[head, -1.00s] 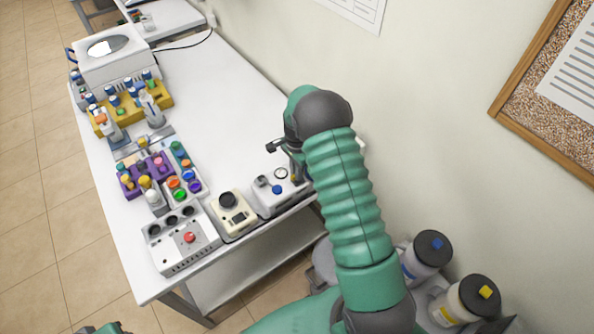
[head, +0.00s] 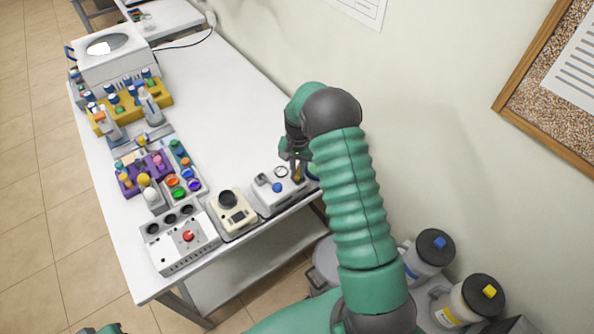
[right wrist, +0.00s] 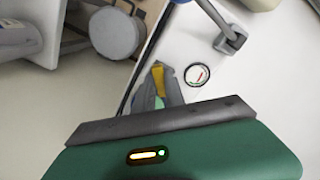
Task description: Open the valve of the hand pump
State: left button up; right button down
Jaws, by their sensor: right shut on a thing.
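The hand pump (head: 268,200) is the white unit at the right end of the device row, near the table's edge. It has a blue knob (head: 277,187) and a round gauge (head: 281,172), which also shows in the right wrist view (right wrist: 197,75). A small yellow valve (right wrist: 158,78) sits beside the gauge. My right gripper (head: 298,162) is at the pump's far right corner, shut on the valve; the fingers hide part of it. Only a green piece of my left arm shows at the bottom edge of the head view; its gripper does not show.
A cream device with a black dial (head: 232,213) stands just left of the pump. A white box with a red button (head: 183,240), purple rack (head: 145,172) and yellow rack (head: 130,103) line the table's left side. The table middle is clear. The wall is close on the right.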

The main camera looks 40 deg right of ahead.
aim_at(298, 171)
jog(key=n, duration=0.4)
jog(key=shift+w+d+r+n, duration=0.1)
jog(key=shift+w+d+n, duration=0.1)
jog(key=shift+n, duration=2.7)
jog(key=c, duration=1.6)
grip_release()
jog(key=shift+o, duration=1)
jog(key=shift+w, duration=0.15)
jog(key=shift+f, duration=0.25)
jog(key=shift+r+b, duration=0.2)
jog(key=shift+b, duration=0.1)
notch_tip(298, 171, up, 16)
jog(key=b, duration=0.2)
jog(key=shift+r, duration=0.15)
